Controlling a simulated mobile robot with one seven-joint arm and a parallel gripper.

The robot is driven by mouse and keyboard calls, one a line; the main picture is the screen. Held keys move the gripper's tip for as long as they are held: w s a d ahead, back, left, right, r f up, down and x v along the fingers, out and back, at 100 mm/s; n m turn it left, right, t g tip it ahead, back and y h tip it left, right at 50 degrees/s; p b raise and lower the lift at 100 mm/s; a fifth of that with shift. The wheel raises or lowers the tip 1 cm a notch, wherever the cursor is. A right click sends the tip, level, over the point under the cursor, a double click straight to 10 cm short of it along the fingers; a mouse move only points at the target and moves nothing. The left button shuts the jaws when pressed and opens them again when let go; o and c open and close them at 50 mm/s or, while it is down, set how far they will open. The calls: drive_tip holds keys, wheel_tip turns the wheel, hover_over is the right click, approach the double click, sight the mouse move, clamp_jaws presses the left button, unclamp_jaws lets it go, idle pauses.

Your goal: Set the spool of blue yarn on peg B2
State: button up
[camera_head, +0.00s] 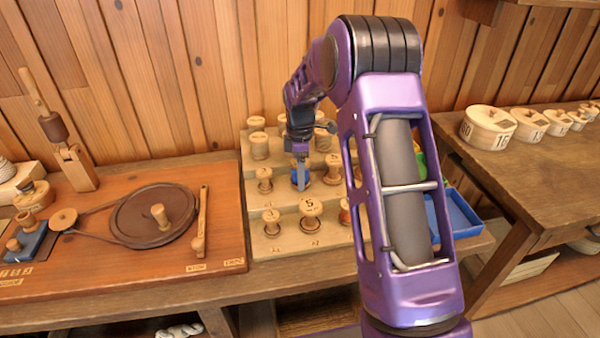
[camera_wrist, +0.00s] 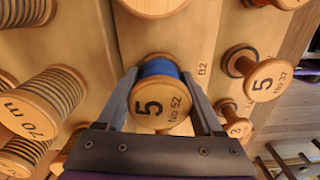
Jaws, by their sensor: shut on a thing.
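The spool of blue yarn (camera_wrist: 160,69) has a pale wooden end marked "5 No 52". My gripper (camera_head: 301,172) is shut on it, with one finger on each side in the wrist view. In the head view the blue yarn (camera_head: 295,181) shows low between the fingers, at the middle step of the rack. The label B2 (camera_wrist: 202,68) shows on the step just right of the held spool in the wrist view. Peg B2 itself is not visible, and I cannot tell whether the spool is around it or just above it.
The stepped wooden rack (camera_head: 262,243) carries several other spools close by. A spool marked 5 (camera_head: 311,208) stands on the step in front, and another (camera_head: 333,170) stands right of my gripper. A blue tray (camera_head: 458,212) lies at right, partly behind my arm.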

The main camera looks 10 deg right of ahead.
drive_tip(key=shift+f, duration=0.3)
drive_tip(key=o, duration=1.1)
drive_tip(key=shift+r+p, duration=3.55)
drive_tip(key=shift+r, duration=1.95)
